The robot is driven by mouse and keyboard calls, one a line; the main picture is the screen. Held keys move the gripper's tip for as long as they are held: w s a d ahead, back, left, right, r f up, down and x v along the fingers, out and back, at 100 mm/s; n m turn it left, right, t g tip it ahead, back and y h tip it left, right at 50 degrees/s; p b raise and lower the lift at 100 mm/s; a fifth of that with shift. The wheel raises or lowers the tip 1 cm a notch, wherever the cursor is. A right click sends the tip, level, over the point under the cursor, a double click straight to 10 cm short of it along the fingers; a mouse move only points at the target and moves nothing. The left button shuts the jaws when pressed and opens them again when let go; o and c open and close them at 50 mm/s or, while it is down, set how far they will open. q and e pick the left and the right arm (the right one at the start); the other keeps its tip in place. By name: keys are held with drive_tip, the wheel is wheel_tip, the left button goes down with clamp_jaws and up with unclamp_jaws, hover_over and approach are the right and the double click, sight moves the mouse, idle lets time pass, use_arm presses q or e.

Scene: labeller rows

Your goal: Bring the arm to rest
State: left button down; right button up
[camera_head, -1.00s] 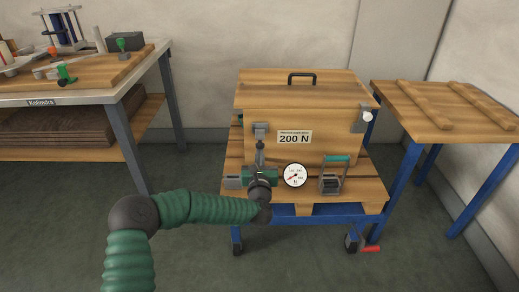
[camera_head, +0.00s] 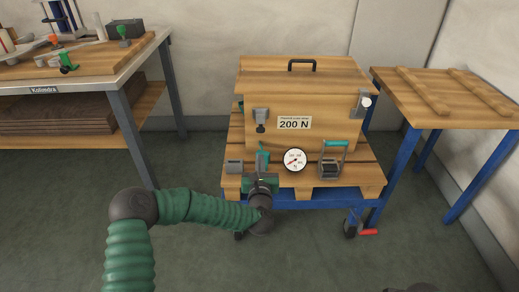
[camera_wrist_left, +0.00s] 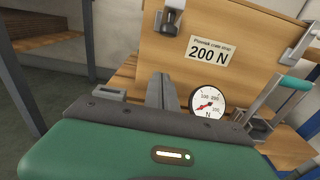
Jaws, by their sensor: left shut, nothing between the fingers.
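My left arm (camera_head: 205,208) is green and comes in from the lower left in the head view. Its left gripper (camera_head: 262,160) is shut and empty, in front of the wooden crate (camera_head: 335,115) labelled 200 N. The gripper is below the crate's left latch (camera_head: 261,115) and apart from it. In the left wrist view the shut fingers (camera_wrist_left: 160,92) point towards the crate front, left of a round dial gauge (camera_wrist_left: 207,102). At the lower right edge of the head view a dark rounded shape (camera_head: 420,288) shows; I cannot tell what it is.
The crate stands on a pallet (camera_head: 368,178) on a blue wheeled cart. A tool with a teal handle (camera_head: 333,160) stands right of the gauge (camera_head: 295,159). A workbench (camera_head: 70,83) is at left, and a wooden-topped table (camera_head: 450,100) at right.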

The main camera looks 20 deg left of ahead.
use_arm(q)
drive_tip(key=s+d+f+m+g+h+p, duration=0.15)
drive_tip(key=s+d+f+m+h, duration=0.35)
drive_tip(key=m, duration=0.6)
drive_tip(key=s+d+m+g+h, duration=0.3)
drive_tip(key=s+d+m, duration=0.35)
drive_tip(key=m, duration=0.35)
drive_tip(key=s+a+r+m+g+y+p, duration=0.15)
drive_tip(key=s+a+m+g, duration=0.4)
drive_tip(key=s+m, duration=0.55)
drive_tip(key=s+a+r+m+g+y+p, duration=0.15)
drive_tip(key=s+a+m+g, duration=0.4)
drive_tip(key=s, duration=0.85)
wheel_tip(320, 180, up, 36)
drive_tip(key=a+m+t+p, duration=0.1)
drive_tip(key=p, duration=3.5)
drive_tip(key=shift+w+a, duration=0.15)
drive_tip(key=shift+a, duration=0.1)
use_arm(e)
drive_tip(key=w+v, duration=0.3)
drive_tip(key=v, duration=1)
drive_tip(key=w+r+v, duration=0.1)
drive_tip(key=w+v, duration=0.2)
drive_tip(key=v, duration=1.1)
drive_tip(key=w+r+v, duration=0.1)
drive_tip(key=w+v, duration=0.2)
drive_tip(key=v, duration=1)
drive_tip(key=shift+r, duration=0.2)
